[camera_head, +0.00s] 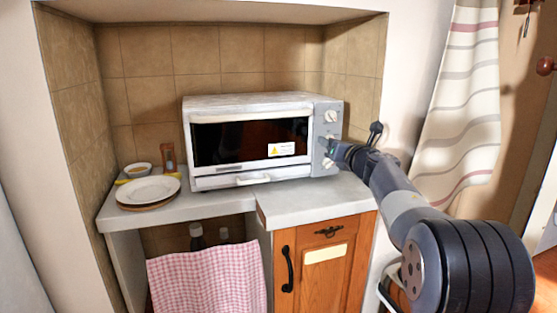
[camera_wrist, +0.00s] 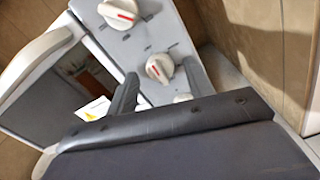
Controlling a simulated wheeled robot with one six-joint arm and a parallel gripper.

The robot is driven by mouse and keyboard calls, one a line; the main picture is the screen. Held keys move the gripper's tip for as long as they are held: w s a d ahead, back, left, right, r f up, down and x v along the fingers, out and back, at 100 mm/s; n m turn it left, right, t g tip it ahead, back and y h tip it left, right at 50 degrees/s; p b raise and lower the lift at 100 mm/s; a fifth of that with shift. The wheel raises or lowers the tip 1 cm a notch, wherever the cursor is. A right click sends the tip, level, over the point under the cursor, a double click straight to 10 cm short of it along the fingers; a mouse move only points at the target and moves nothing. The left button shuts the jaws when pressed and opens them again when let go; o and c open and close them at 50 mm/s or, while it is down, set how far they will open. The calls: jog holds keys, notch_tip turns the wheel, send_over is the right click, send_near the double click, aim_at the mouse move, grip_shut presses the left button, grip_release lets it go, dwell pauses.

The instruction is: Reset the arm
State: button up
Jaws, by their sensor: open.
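A white toaster oven (camera_head: 250,101) with a dark glass door stands on the counter in the tiled alcove. Its right panel has a column of knobs; the top knob (camera_head: 331,116) is clear in the head view. My gripper (camera_wrist: 160,85) is open in front of this panel, at its middle and lower part. In the wrist view the middle knob (camera_wrist: 158,67) shows between the two dark fingers, and an upper knob (camera_wrist: 118,12) with a red mark lies beyond them. A lower knob is mostly hidden by my gripper. I cannot tell whether the fingers touch a knob.
White plates (camera_head: 148,190), a bowl (camera_head: 138,170) and a brown shaker (camera_head: 168,156) sit at the counter's left. A wooden cabinet (camera_head: 343,278) and checked cloth (camera_head: 208,281) are below. A striped curtain (camera_head: 462,90) hangs right.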

jog(key=m+p, duration=1.1)
jog(key=m, duration=0.8)
jog(key=shift+a+r, duration=0.1)
jog(key=shift+r, duration=0.05)
jog(key=shift+a+r, duration=0.1)
